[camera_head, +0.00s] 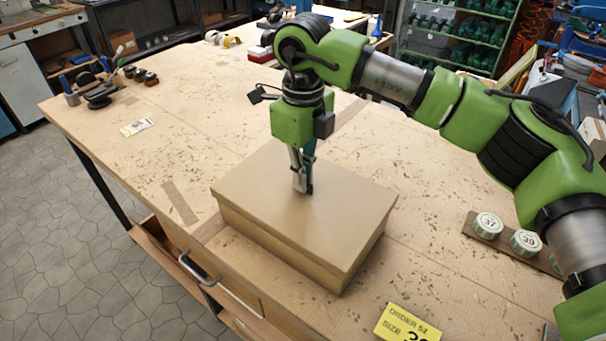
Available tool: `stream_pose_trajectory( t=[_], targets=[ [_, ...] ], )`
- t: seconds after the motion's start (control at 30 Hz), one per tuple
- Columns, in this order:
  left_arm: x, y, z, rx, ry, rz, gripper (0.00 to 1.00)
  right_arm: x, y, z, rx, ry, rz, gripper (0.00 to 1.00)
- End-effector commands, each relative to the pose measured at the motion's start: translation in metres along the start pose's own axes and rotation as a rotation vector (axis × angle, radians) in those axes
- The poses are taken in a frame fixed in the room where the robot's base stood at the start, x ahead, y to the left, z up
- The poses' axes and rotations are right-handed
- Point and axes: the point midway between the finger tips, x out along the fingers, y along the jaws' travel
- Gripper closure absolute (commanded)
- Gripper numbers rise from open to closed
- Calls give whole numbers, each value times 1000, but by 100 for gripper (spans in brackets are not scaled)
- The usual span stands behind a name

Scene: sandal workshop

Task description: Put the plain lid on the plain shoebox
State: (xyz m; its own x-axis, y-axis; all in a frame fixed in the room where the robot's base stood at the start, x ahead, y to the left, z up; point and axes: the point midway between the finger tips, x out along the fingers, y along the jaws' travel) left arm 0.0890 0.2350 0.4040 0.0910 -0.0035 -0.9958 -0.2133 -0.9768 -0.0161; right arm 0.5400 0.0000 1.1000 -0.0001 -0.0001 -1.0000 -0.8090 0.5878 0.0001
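A plain brown shoebox (285,247) stands near the front edge of the wooden workbench. The plain lid (335,215) lies on top of it and covers its opening, looking about level. My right gripper (303,188) points straight down at the middle of the lid, its fingertips at or just above the lid's top. The fingers look close together, and I cannot make out anything between them. Whether the tips touch the lid I cannot tell. My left gripper is not in this view.
A yellow order card (405,325) lies at the front right. Round tins marked 37 (487,226) and 39 (525,242) sit on a wooden strip at right. A small label (137,127) and tools (98,92) are at back left. The bench left of the box is mostly clear.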

Motion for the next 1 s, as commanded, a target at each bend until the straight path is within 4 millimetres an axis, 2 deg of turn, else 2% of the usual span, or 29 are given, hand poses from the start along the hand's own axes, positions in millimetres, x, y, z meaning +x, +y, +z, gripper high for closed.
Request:
stream_pose_trajectory(
  t=[0.43, 0.5, 0.53, 0.87, 1.0],
  targets=[
    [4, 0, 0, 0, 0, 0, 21, 5, 0, 0, 0, 0, 0, 100],
    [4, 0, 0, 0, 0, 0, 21, 5, 0, 0, 0, 0, 0, 77],
    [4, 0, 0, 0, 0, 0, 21, 5, 0, 0, 0, 0, 0, 76],
    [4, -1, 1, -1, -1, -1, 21, 4, 0, 0, 0, 0, 0, 76],
    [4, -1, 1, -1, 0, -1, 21, -9, 0, 0, 1, -2, -1, 76]
  ],
)
